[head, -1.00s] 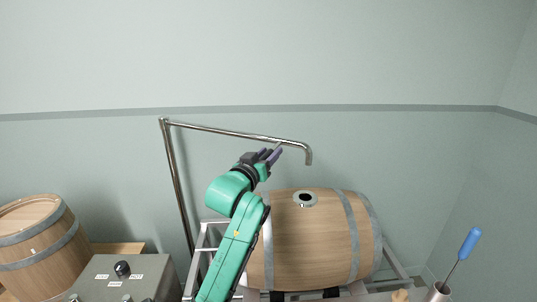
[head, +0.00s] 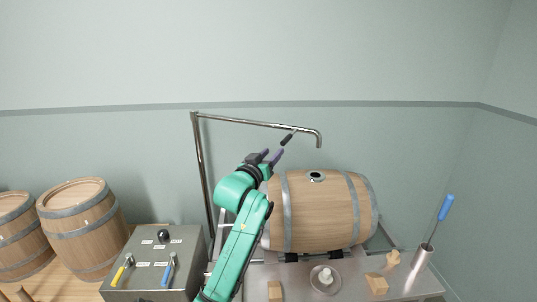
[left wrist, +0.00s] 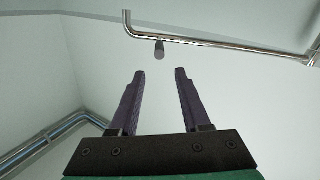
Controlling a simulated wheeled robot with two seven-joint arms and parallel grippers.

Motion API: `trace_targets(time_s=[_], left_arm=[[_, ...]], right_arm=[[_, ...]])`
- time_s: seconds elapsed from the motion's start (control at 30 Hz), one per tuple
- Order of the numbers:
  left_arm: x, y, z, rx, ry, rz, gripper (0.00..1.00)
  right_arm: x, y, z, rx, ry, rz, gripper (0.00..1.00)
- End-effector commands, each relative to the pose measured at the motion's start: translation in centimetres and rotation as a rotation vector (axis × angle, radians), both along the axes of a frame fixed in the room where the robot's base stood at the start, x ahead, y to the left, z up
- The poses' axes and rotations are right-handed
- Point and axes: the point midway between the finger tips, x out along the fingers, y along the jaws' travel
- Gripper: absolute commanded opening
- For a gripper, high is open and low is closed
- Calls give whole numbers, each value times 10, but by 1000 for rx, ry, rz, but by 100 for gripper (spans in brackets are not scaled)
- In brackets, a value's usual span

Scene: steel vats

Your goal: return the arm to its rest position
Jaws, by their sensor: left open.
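My left arm rises from the bottom middle of the head view. Its gripper (head: 272,157) is open, with two purple fingers pointing up toward the steel pipe (head: 250,123). A short dark handle (head: 288,138) sits at the pipe, just beyond the fingertips and apart from them. In the left wrist view the open fingers (left wrist: 160,75) have nothing between them. The dark handle (left wrist: 160,49) shows end-on past the tips, below the pipe (left wrist: 225,46). My right gripper is not in view.
A wooden barrel (head: 318,220) lies on a rack right of my arm, its bung hole facing up. A control box (head: 150,262) with yellow and blue levers stands left. More barrels (head: 82,222) are at far left. A metal table (head: 345,282) holds wooden pieces and a cup (head: 418,260).

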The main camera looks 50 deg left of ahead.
Motion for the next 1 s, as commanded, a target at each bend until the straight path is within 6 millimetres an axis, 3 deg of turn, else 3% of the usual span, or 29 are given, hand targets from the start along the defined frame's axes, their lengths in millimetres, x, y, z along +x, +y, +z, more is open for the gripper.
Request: trace_targets(time_s=[0.47, 0.57, 0.67, 0.77, 0.8, 0.9, 1.0], left_arm=[[0, 0, 0, 0, 0, 0, 47], [1, -6, -9, 1, 28, -9, 47], [2, -31, -50, 11, 163, -51, 47], [-11, -77, -120, 29, 399, -132, 47], [-22, -98, -149, 36, 502, -171, 47], [-55, -140, -206, 50, 718, -261, 47], [-89, -173, -245, 57, 885, -339, 47]], right_arm=[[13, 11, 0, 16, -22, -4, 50], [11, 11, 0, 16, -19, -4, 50], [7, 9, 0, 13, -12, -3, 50], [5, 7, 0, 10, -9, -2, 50], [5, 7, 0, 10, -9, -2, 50], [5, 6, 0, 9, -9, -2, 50], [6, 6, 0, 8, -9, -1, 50]])
